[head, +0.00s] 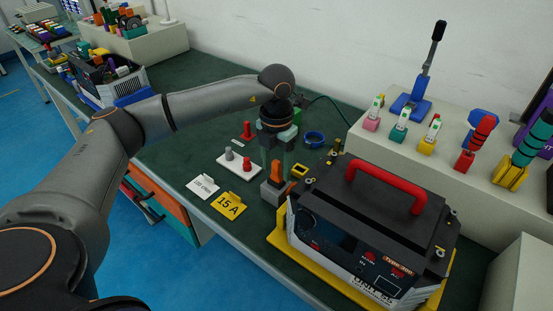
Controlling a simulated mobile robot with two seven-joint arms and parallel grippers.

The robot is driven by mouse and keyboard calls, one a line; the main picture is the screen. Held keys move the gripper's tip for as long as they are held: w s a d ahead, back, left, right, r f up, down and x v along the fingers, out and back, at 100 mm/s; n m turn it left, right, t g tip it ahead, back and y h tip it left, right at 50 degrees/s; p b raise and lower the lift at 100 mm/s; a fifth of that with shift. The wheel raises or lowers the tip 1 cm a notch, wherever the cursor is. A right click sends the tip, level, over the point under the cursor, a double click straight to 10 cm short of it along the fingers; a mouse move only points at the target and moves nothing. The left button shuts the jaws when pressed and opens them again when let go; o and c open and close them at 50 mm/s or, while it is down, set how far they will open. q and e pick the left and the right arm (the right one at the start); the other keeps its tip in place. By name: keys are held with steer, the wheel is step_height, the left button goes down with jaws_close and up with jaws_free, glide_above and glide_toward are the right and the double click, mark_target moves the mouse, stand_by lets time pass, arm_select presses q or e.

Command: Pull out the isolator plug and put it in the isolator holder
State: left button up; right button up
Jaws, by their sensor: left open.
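My left gripper (277,163) points down over the bench beside the black-topped unit. It is open, one finger on each side of an upright orange-red piece (277,175), which looks like the isolator plug. The piece stands in a grey and orange block (270,194) at the unit's left corner. I cannot tell whether the fingers touch it. I cannot tell for sure which thing is the isolator holder; a small yellow frame (299,171) and a white plate (235,174) with grey and red pegs are close by. My right gripper is not in view.
The unit (385,200) with its red handle (385,187) stands on a yellow base at right. A shelf behind carries several coloured tools.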

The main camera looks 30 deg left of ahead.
arm_select(q)
steer(key=shift+c, duration=0.2)
jaws_close()
stand_by(0.3)
stand_by(0.4)
stand_by(1.3)
